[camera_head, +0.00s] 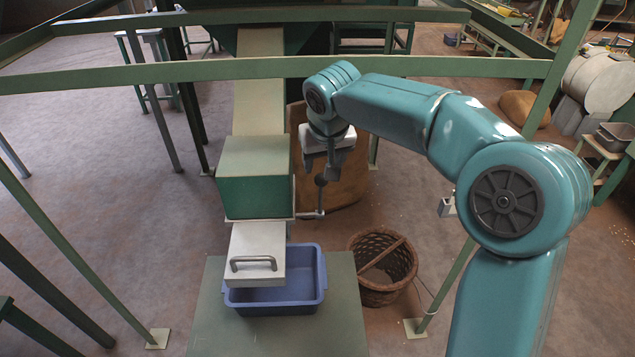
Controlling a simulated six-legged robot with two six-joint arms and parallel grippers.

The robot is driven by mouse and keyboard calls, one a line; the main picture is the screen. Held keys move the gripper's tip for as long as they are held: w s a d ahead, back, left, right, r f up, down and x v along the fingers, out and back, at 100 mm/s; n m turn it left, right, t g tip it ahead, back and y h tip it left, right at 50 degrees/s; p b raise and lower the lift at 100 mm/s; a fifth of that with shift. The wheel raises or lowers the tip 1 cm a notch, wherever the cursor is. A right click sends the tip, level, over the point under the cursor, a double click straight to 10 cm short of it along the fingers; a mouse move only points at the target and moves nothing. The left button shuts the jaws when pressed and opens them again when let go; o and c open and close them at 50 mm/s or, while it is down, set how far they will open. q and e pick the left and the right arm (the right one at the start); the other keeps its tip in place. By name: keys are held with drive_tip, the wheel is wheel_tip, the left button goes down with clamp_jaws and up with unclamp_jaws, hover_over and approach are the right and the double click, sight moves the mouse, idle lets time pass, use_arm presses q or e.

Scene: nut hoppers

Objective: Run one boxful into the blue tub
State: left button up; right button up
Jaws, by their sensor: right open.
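The blue tub (312,300) stands on a green stand, and the part of its inside that I can see looks empty. A green metering box (256,185) sits at the foot of a pale sloping chute (259,95). A pale slide plate with a grey handle (257,262) sticks out of the box's front over the tub and hides part of it. A lever with a round knob (320,181) rises from a rod at the box's right side. My right gripper (323,172) is open, pointing down just above the knob; contact is unclear. My left gripper is out of view.
A wicker basket (383,268) stands on the floor right of the green stand (345,320). Green frame rails (200,72) cross in front of the chute, and slanted posts stand on both sides.

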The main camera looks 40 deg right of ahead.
sight(323, 182)
drive_tip(key=p+x, duration=0.1)
drive_tip(key=x, duration=1.1)
drive_tip(key=shift+s+d, duration=0.1)
drive_tip(key=shift+d, duration=0.1)
drive_tip(key=shift+w+f, duration=0.3)
drive_tip(key=shift+s+r, duration=0.1)
drive_tip(key=shift+s, duration=0.05)
clamp_jaws()
